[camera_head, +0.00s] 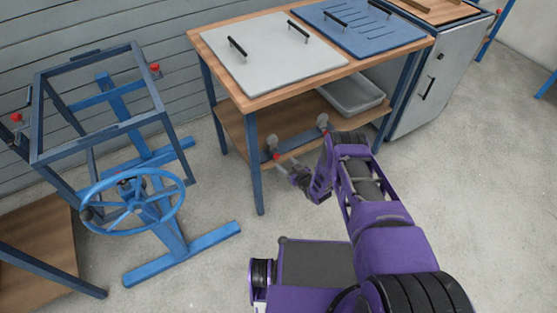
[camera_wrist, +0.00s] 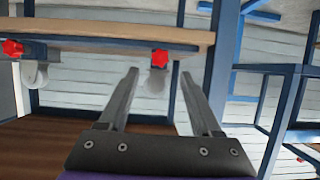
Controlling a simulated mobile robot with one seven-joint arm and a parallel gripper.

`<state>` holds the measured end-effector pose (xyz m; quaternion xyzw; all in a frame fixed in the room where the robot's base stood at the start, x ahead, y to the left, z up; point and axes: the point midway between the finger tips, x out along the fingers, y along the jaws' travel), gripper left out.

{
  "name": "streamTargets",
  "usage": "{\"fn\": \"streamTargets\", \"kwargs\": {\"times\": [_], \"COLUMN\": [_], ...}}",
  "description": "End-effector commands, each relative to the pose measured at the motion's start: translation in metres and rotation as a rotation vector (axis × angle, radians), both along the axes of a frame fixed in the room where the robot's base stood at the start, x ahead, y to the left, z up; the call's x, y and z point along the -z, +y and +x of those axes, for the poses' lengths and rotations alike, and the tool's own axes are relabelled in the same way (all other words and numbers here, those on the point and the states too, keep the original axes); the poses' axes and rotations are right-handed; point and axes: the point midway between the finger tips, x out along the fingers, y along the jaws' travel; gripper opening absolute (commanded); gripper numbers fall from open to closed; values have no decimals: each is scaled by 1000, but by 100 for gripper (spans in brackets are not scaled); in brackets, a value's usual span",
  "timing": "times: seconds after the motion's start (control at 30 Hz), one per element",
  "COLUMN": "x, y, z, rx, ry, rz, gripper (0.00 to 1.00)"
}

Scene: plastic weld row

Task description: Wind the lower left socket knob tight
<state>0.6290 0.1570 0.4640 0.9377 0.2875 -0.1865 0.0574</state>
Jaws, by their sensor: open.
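Two red knobs sit along a blue bar at the front of the workbench's lower shelf. The left knob (camera_head: 277,155) is right by my gripper (camera_head: 284,167); the right knob (camera_head: 323,130) is farther along the bar. The wrist view seems turned over. There, one red knob (camera_wrist: 160,57) shows between and just beyond the fingertips of my gripper (camera_wrist: 158,73), likely the left one. The other knob (camera_wrist: 13,47) is at the far left. My gripper is open with nothing between its fingers. Contact with the knob cannot be told.
The lower shelf (camera_head: 232,122) carries a grey bin (camera_head: 352,95). The workbench leg (camera_head: 254,165) stands just left of my gripper. A blue frame stand with a handwheel (camera_head: 133,203) is farther left. Grey floor in front is clear.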

Motion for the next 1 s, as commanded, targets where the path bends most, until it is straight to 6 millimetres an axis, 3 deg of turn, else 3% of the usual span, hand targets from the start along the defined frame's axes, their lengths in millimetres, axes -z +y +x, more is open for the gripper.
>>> {"fn": "streamTargets", "kwargs": {"times": [0.2,0.4,0.83,1.0], "x": [18,25,25,25], "y": [21,31,35,35], "z": [29,46,52,52], "rx": [-1,0,1,1], "ry": [-3,-1,0,0], "rz": [1,1,0,0], "gripper": [66,66,66,35]}}
